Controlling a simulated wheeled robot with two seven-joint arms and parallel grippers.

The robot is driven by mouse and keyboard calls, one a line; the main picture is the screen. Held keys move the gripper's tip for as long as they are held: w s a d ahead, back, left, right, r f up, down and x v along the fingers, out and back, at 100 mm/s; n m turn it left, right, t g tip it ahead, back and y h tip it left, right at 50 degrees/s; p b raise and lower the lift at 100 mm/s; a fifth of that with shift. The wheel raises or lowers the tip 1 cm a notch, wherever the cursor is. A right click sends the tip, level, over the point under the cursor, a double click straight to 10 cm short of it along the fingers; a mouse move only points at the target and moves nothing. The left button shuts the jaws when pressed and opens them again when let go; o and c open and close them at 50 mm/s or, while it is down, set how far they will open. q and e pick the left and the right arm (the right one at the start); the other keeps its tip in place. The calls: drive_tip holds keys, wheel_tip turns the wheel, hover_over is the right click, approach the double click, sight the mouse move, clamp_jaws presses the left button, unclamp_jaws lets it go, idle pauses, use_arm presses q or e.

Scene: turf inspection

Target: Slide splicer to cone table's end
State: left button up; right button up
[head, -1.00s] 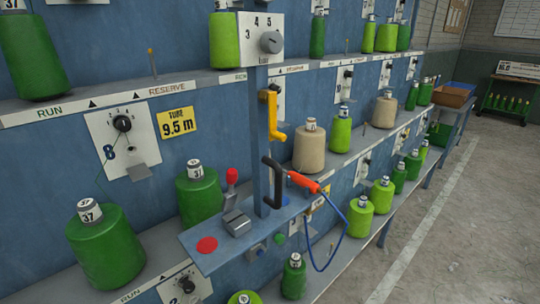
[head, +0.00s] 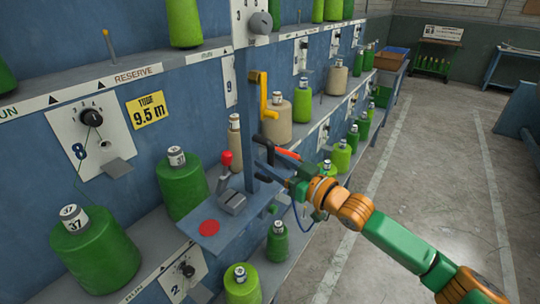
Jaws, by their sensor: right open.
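The splicer carriage is a blue-grey shelf (head: 205,232) with an upright post (head: 247,125). It stands out in front of the creel and carries a grey block (head: 233,202), a red-knobbed lever (head: 226,160), a red disc and a yellow crank (head: 263,97). A black handle (head: 264,145) and an orange-red tool (head: 287,154) with a blue hose are beside the post. My right gripper (head: 275,180) is open just right of the post, under the handle and tool. Whether it touches them I cannot tell. A table (head: 388,66) with a brown tray stands at the row's far end.
Green and beige cones (head: 303,104) line the creel shelves on both sides of the carriage. The grey floor (head: 425,170) to the right of the creel is clear, with white lines. A dark green rack (head: 432,66) stands at the back wall.

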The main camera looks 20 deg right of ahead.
drive_tip(key=shift+w+a, duration=0.25)
drive_tip(key=shift+a, duration=0.15)
drive_tip(key=shift+d, duration=0.15)
drive_tip(key=shift+c, duration=0.3)
drive_tip(key=c, duration=0.3)
clamp_jaws()
drive_tip(key=shift+r, duration=0.1)
idle(0.3)
